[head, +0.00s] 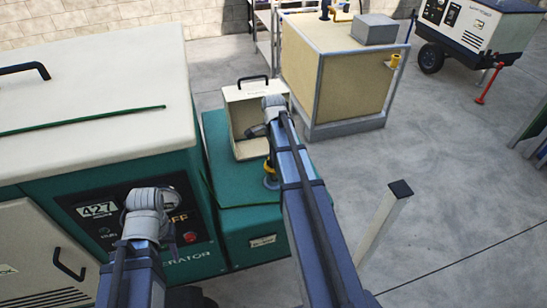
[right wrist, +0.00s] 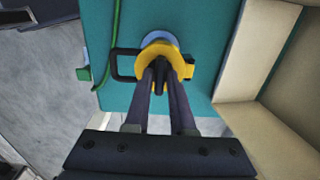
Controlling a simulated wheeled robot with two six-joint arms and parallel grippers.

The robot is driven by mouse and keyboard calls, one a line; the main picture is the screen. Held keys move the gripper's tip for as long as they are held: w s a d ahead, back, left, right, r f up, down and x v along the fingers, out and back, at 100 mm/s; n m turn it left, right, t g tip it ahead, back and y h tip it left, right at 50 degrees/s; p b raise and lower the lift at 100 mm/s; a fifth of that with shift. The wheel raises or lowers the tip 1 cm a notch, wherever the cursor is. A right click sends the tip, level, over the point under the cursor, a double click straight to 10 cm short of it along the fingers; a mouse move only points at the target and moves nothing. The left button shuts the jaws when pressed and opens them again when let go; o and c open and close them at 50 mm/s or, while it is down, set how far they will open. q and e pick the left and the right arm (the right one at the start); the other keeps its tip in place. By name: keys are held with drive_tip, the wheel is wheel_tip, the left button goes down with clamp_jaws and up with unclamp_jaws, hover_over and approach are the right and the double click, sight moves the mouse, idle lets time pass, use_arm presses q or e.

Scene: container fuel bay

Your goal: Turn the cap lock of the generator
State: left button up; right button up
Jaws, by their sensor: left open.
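The teal generator (head: 50,165) with a cream top stands at the left in the head view. A yellow cap (head: 268,170) stands on its lower teal deck beside my right arm. The right wrist view shows the yellow cap (right wrist: 172,52) from above, with a pale blue ring under its edge, a black loop (right wrist: 122,65) at its left and a dark piece at its middle. My right gripper (right wrist: 161,74) has its fingers at the dark piece; whether they press on it cannot be made out. My left gripper (head: 155,190) is open and empty before the control panel (head: 95,211).
A cream lid with a black handle (head: 247,92) stands open behind the cap. A green cable (right wrist: 114,35) lies left of the cap in the right wrist view. A beige tank (head: 335,85) stands behind, and a post (head: 385,222) at the right.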

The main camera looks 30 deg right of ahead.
drive_tip(key=o, duration=0.3)
drive_tip(key=shift+r, duration=0.1)
wheel_tip(320, 180, up, 8)
drive_tip(key=p, duration=0.8)
drive_tip(key=shift+f, duration=0.2)
